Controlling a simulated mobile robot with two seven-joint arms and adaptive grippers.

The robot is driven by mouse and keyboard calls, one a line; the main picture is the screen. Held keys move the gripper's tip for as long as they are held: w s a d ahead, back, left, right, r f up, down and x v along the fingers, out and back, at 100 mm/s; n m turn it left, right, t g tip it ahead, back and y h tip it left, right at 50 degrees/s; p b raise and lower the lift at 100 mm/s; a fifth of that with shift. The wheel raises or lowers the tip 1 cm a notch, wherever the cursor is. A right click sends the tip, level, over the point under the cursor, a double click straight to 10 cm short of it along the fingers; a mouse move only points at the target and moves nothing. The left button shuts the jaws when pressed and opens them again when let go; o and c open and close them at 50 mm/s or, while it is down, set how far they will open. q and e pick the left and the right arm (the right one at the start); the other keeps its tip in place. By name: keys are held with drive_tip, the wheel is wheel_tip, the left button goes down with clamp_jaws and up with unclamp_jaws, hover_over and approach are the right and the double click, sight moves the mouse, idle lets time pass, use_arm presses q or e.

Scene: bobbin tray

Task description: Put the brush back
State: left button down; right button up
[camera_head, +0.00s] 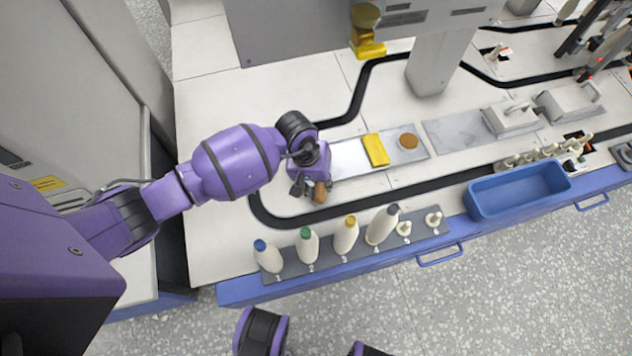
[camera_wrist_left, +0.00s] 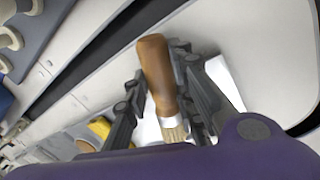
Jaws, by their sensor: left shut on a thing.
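The brush has a brown wooden handle (camera_wrist_left: 157,75) and pale bristles or ferrule (camera_wrist_left: 174,129), seen in the left wrist view. My left gripper (camera_wrist_left: 157,95) has its fingers closed around the brush. In the head view the left gripper (camera_head: 308,184) is over the left end of a metal plate (camera_head: 346,160), and the brush handle (camera_head: 320,193) sticks out below it. The bristle end is hidden by the gripper in the head view. On the plate lie a yellow block (camera_head: 376,150) and a round brown disc (camera_head: 408,141). My right gripper is not clearly in view.
A grey strip (camera_head: 290,268) at the front edge holds several bottles with coloured caps and small white pieces. A blue bin (camera_head: 518,189) stands to the right. A black track (camera_head: 356,100) runs around the plate. White table surface at the back left (camera_head: 215,100) is clear.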

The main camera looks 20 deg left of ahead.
use_arm(q)
drive_tip(key=shift+f, duration=0.2)
drive_tip(key=c, duration=1.5)
unclamp_jaws()
drive_tip(key=shift+r, duration=0.1)
drive_tip(key=shift+r, duration=0.15)
drive_tip(key=p+v, duration=0.3)
drive_tip(key=v, duration=0.9)
